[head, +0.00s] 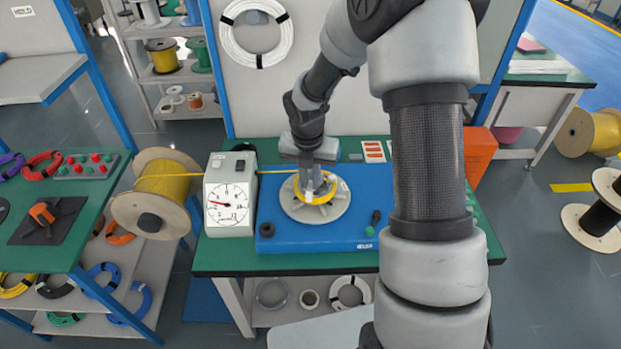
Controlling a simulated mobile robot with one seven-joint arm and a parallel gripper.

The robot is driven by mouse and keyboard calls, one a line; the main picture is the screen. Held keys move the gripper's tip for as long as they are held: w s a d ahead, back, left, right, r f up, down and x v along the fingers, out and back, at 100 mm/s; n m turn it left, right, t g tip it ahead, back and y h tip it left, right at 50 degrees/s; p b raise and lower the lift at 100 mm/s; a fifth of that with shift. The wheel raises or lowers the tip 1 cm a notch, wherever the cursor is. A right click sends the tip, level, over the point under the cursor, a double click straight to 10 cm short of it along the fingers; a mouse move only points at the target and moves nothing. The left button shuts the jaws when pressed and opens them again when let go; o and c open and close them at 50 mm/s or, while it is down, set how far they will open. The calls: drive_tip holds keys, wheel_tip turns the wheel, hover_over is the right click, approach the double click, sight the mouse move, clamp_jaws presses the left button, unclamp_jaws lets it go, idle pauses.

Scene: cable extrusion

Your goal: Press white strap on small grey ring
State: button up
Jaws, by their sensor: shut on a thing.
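My gripper (313,186) points down over the grey round winding disc (298,212) on the blue base plate. Its jaws are shut on a small pale thing that looks like the white strap, mostly hidden by the fingers. A yellow cable coil (341,190) lies on the disc around the fingertips. The pale grey centre of the disc shows under the gripper. I cannot tell a separate small grey ring from it, nor whether the strap touches the coil.
The blue base plate (277,213) sits on a green bench (216,260). A white meter box (230,193) stands left of it, with yellow cable running from a large spool (155,193). A black knob (376,217) and an orange box (478,155) are to the right.

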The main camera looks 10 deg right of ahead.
sight(311, 195)
drive_tip(key=shift+f, duration=0.15)
idle(0.5)
drive_tip(key=shift+f+b, duration=0.9)
drive_tip(key=shift+f, duration=0.45)
drive_tip(key=shift+f, duration=0.6)
idle(1.1)
drive_tip(key=o, duration=0.9)
wheel_tip(311, 195, up, 8)
drive_tip(key=p, duration=0.7)
idle(0.3)
